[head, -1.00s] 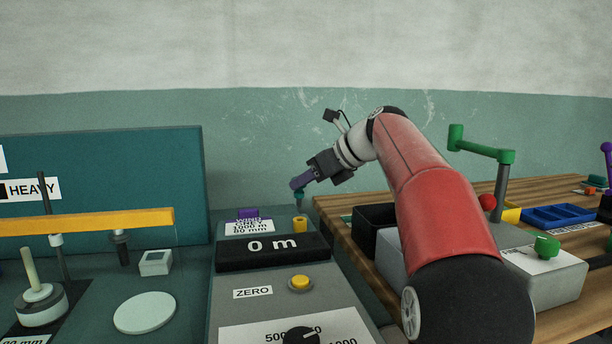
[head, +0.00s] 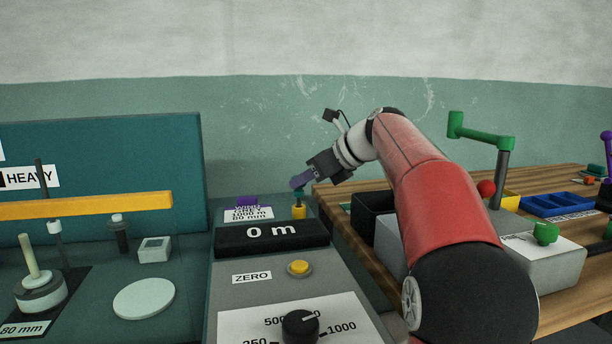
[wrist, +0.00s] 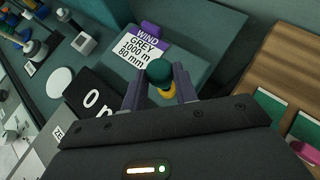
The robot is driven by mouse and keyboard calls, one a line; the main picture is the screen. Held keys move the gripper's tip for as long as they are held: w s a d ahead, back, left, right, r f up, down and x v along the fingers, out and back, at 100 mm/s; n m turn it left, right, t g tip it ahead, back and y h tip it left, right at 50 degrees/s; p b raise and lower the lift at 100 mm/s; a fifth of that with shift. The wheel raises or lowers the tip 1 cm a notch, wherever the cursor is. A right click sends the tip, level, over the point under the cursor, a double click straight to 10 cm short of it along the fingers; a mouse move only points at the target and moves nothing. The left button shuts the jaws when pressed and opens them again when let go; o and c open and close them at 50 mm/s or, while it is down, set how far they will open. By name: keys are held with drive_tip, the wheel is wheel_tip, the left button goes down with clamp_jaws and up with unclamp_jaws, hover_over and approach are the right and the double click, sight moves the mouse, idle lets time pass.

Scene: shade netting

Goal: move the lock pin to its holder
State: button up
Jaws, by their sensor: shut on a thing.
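My gripper (head: 298,184) is shut on the lock pin, whose teal head (wrist: 160,72) shows between the two purple fingers in the wrist view. In the head view the pin (head: 299,193) is small and points down over a yellow collar (head: 299,212) at the back of the grey machine. The yellow collar (wrist: 168,92), which looks like the holder, shows just beside the teal head in the wrist view. The pin's lower end is partly hidden, and I cannot tell whether it is inside the collar.
A purple block (head: 246,201) and a label card (head: 248,214) sit left of the collar. A black display (head: 270,237) reading 0 m stands in front. A wooden bench (head: 350,226) with a black bin (head: 372,214) lies to the right. The teal wall is behind.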

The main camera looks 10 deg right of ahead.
drive_tip(key=shift+f, duration=0.75)
idle(0.9)
drive_tip(key=shift+f, duration=0.55)
drive_tip(key=o, duration=1.1)
drive_tip(key=p+v, duration=0.1)
drive_tip(key=v, duration=0.6)
drive_tip(key=shift+s+d+r, duration=0.2)
